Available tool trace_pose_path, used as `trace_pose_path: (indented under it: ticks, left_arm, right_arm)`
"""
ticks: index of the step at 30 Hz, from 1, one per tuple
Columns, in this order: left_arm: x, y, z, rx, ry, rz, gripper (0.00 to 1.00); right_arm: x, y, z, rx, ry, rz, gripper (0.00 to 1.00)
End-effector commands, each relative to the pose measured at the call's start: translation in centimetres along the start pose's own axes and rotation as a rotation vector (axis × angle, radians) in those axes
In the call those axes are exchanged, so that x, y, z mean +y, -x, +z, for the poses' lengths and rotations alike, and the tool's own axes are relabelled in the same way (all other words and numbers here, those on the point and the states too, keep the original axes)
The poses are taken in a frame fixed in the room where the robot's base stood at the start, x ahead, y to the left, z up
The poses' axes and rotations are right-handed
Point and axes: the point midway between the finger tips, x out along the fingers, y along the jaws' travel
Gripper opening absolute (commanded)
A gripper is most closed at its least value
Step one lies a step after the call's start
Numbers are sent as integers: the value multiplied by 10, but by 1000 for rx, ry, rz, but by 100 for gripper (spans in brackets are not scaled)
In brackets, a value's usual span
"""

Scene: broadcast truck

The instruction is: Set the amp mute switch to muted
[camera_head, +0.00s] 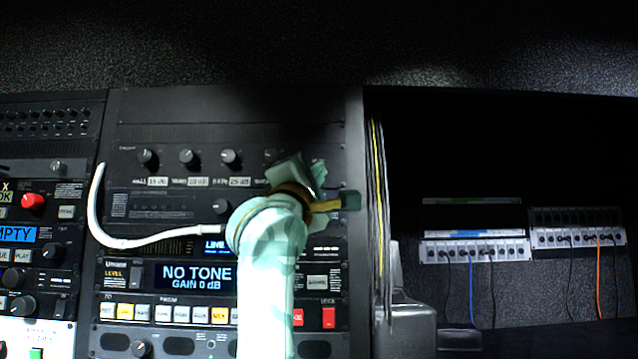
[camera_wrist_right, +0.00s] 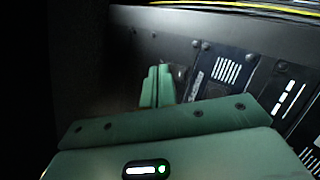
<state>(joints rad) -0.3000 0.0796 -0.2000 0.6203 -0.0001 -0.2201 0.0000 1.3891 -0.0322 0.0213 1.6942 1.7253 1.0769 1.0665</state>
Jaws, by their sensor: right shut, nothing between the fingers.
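My right gripper (camera_head: 315,172) is pale green and in front of that right end. In the right wrist view its two fingers (camera_wrist_right: 157,84) are together and empty, with their tips close to the dark rack face (camera_wrist_right: 215,58). I cannot tell whether they touch it. My left gripper is not in view.
A display (camera_head: 196,277) reading "NO TONE GAIN 0 dB" and a row of lit buttons (camera_head: 163,313) lie below. Hanging cables (camera_head: 377,200) run right of the rack; patch strips (camera_head: 475,250) stand in the dark bay.

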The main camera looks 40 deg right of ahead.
Motion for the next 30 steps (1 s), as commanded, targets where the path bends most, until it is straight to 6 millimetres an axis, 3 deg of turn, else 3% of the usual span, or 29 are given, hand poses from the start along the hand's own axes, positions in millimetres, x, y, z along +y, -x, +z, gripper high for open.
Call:
trace_pose_path:
  ticks: [10,30]
  left_arm:
    - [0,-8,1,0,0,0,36]
    - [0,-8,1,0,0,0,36]
  right_arm:
    - [15,22,16,0,0,1,0]
    - [17,24,17,1,1,0,0]
